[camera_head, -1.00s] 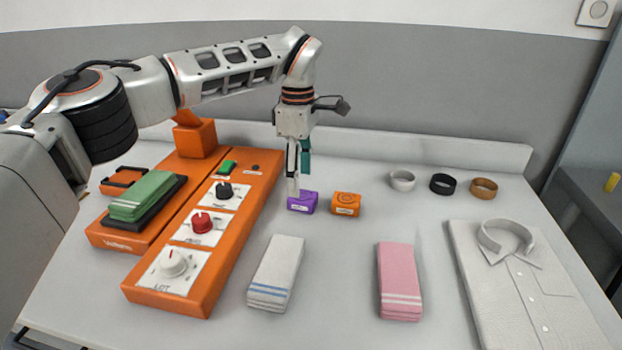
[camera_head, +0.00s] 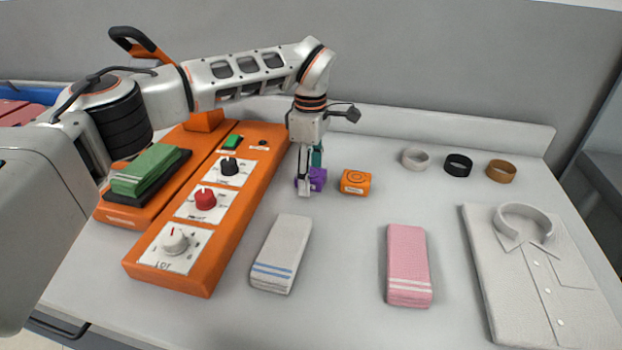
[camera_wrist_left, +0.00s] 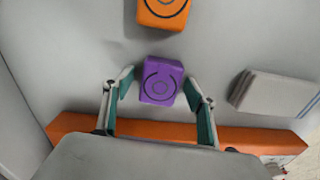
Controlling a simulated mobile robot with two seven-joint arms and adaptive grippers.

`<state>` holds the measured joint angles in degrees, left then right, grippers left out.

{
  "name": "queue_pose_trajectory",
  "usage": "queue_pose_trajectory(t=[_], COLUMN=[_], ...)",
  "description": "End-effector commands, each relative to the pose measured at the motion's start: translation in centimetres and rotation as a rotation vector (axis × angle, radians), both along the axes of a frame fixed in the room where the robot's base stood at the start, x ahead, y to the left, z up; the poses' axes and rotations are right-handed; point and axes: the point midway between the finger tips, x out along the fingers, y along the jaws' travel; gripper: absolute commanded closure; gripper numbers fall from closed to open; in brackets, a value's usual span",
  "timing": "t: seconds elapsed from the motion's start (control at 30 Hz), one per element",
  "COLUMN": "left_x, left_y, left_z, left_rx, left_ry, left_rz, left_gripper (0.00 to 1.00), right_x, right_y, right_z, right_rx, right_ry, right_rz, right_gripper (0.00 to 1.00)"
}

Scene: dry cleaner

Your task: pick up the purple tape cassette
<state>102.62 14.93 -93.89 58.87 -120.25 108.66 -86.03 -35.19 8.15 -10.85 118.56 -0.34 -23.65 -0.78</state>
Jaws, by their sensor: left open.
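The purple tape cassette (camera_head: 318,178) sits on the white table beside the orange control panel. In the head view my left gripper (camera_head: 308,190) points down over it and hides part of it. In the left wrist view the purple cassette (camera_wrist_left: 161,81) lies between and slightly beyond the tips of the left gripper's open fingers (camera_wrist_left: 164,88). I cannot tell whether a finger touches it. An orange tape cassette (camera_head: 356,182) stands just to its right, and also shows in the wrist view (camera_wrist_left: 163,12). My right gripper is not in view.
The orange panel (camera_head: 192,260) with knobs and a green pad (camera_head: 145,181) lies left. A white folded cloth (camera_head: 281,254), a pink one (camera_head: 408,265) and a folded shirt (camera_head: 560,290) lie in front. Three rings (camera_head: 458,165) stand back right. Table between cloths is clear.

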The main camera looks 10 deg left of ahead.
Motion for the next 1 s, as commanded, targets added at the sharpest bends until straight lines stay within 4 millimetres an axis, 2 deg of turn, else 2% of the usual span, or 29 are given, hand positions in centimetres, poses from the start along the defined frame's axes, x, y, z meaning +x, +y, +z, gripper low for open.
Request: queue_pose_trajectory(t=[0.13, 0.17, 0.3, 0.33, 0.77, 0.87, 1.0], left_x=[0.0, 0.0, 0.0, 0.0, 0.0, 0.1, 0.1], left_y=[0.0, 0.0, 0.0, 0.0, 0.0, 0.0, 0.0], left_z=[0.2, 0.2, 0.2, 0.2, 0.7, 1.6, 3.9], left_rx=[0.0, 0.0, 0.0, 0.0, 0.0, 0.0, 0.0], left_ry=[-0.003, -0.003, -0.002, -0.002, -0.002, -0.004, -0.008], left_rz=[0.0, 0.0, 0.0, 0.0, 0.0, 0.0, 0.001], left_gripper=[0.43, 0.46, 0.82, 0.85, 0.85, 0.85, 0.85], right_x=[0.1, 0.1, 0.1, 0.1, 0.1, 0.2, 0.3], right_y=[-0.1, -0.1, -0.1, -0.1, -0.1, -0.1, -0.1], right_z=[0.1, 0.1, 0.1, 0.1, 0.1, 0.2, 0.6], right_rx=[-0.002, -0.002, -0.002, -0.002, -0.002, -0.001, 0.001], right_ry=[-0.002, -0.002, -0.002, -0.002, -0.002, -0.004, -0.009], right_rz=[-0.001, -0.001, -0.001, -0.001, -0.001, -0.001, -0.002], right_gripper=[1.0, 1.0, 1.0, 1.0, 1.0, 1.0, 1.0])
